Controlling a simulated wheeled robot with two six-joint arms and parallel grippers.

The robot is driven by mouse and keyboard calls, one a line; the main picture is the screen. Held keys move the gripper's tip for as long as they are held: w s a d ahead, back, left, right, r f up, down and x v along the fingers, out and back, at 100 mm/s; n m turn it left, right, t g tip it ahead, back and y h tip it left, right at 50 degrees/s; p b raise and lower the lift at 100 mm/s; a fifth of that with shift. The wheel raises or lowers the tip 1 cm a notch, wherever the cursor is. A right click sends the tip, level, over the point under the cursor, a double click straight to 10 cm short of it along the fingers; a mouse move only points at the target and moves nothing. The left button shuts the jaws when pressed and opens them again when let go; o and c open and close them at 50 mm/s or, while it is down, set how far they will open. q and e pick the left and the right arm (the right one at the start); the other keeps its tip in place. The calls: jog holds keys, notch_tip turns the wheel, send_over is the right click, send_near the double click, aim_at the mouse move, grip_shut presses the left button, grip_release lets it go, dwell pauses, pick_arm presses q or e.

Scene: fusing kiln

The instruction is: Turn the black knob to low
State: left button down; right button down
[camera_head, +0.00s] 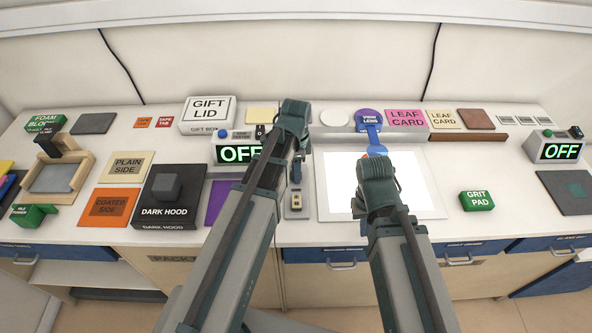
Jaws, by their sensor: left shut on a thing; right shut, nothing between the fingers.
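A black knob (260,131) sits at the top right of a grey unit whose green display reads OFF (237,153), left of centre. Another black knob (576,132) is on a similar unit reading OFF (557,151) at the far right. My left gripper (294,125) is just right of the first knob. Its fingers are hidden behind its own wrist. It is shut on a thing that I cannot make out. My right gripper (377,180) is shut and empty over the white lit panel (338,180), away from both knobs.
A blue view lens (369,121) lies behind my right gripper. A small switch plate (296,205) is in front of the left unit. The dark hood (168,206) stands at left, near the gift lid (208,112). The green grit pad (477,200) lies at right, with clear counter around it.

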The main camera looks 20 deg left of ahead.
dwell(0.3)
pick_arm(q)
jog(key=shift+c, duration=2.1)
grip_release()
jog(key=shift+r, duration=0.15)
pick_arm(e)
jog(key=shift+r, duration=0.15)
pick_arm(q)
notch_tip(320, 180, up, 14)
jog(key=p, duration=1.4)
jog(key=shift+f, duration=0.2)
pick_arm(e)
notch_tip(320, 180, up, 14)
jog(key=shift+f, duration=0.2)
pick_arm(q)
jog(key=shift+f, duration=0.1)
jog(key=s+d+f+n+b, duration=0.2)
jog(key=s+d+n, duration=0.2)
jog(key=s, duration=0.3)
jog(key=s+d+f+n+y+b, duration=0.1)
jog(key=s+d+f+n+b, duration=0.1)
jog(key=s+d+n, duration=0.3)
jog(key=shift+s+d+f+b, duration=0.15)
jog(key=shift+s+d+b, duration=0.2)
jog(key=shift+s+d, duration=0.65)
pick_arm(e)
notch_tip(320, 180, down, 5)
jog(key=shift+r, duration=0.2)
